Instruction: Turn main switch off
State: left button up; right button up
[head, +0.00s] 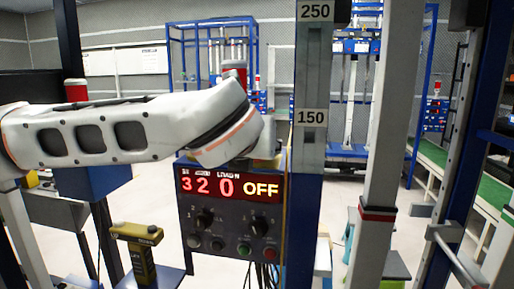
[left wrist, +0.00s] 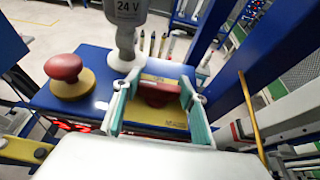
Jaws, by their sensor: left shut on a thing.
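In the left wrist view the main switch is a red knob (left wrist: 158,95) on a yellow plate (left wrist: 170,122), on top of a blue box (left wrist: 100,95). My left gripper (left wrist: 155,105) has its two teal-padded fingers on either side of the knob and is shut on it. In the head view my left arm reaches in from the left over the control panel (head: 232,212), and hides the gripper and knob. The panel's red display (head: 210,187) reads 320, and beside it OFF (head: 261,189) is lit in yellow. My right gripper is in neither view.
A red mushroom button (left wrist: 63,68) on a yellow base stands left of the switch. A grey post (left wrist: 125,20) marked 24 V rises just behind. A blue column (head: 312,200) with a scale stands right of the panel. A yellow post (head: 140,255) stands front left.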

pick_arm(q)
jog(key=o, duration=1.1)
jog(key=v, duration=1.2)
